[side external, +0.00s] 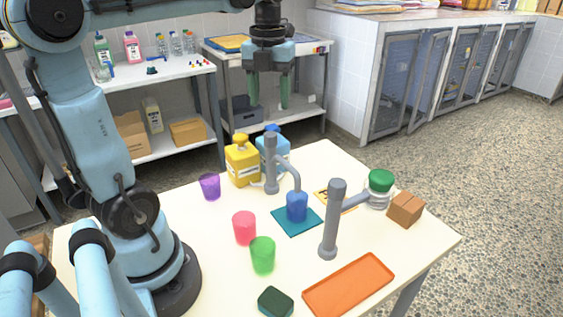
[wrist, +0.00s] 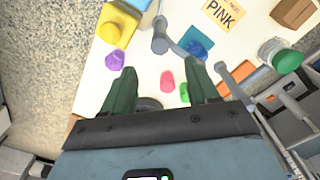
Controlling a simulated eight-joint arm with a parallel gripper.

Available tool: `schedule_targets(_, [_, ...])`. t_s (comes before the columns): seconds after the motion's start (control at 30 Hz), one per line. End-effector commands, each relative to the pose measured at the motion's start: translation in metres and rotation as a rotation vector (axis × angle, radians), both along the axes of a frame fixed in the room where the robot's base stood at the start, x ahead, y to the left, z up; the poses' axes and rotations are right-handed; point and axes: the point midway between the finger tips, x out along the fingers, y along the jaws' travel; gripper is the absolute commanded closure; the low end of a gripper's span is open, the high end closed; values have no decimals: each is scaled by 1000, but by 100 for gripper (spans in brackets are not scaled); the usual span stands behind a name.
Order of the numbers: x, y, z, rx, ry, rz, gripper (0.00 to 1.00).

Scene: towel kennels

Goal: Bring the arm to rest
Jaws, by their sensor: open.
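My gripper (side external: 268,90) hangs high above the back of the white table (side external: 120,226), fingers pointing down. It is open and nothing is between the fingers. In the wrist view its two green fingers (wrist: 163,88) stand apart over the table. Nothing touches the gripper.
On the table are purple (side external: 209,187), pink (side external: 244,228), green (side external: 262,254) and blue (side external: 297,206) cups, yellow (side external: 242,162) and blue bottles, two grey posts, a green-lidded jar (side external: 380,188), a brown block (side external: 406,209), an orange tray (side external: 349,285) and a sponge (side external: 275,302). Shelves and kennels stand behind.

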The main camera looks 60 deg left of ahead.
Motion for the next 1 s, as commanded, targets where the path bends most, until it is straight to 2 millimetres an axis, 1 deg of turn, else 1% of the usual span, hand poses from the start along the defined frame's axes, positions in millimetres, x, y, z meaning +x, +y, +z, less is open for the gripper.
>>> schedule_targets(0.1, [0, 0, 15, 0, 0, 0, 41])
schedule_targets(0.27, [0, 0, 31, 0, 0, 0, 41])
schedule_targets(0.3, [0, 0, 24, 0, 0, 0, 41])
schedule_targets(0.57, [0, 0, -10, 0, 0, 0, 41])
schedule_targets(1.0, [0, 0, -73, 0, 0, 1, 41])
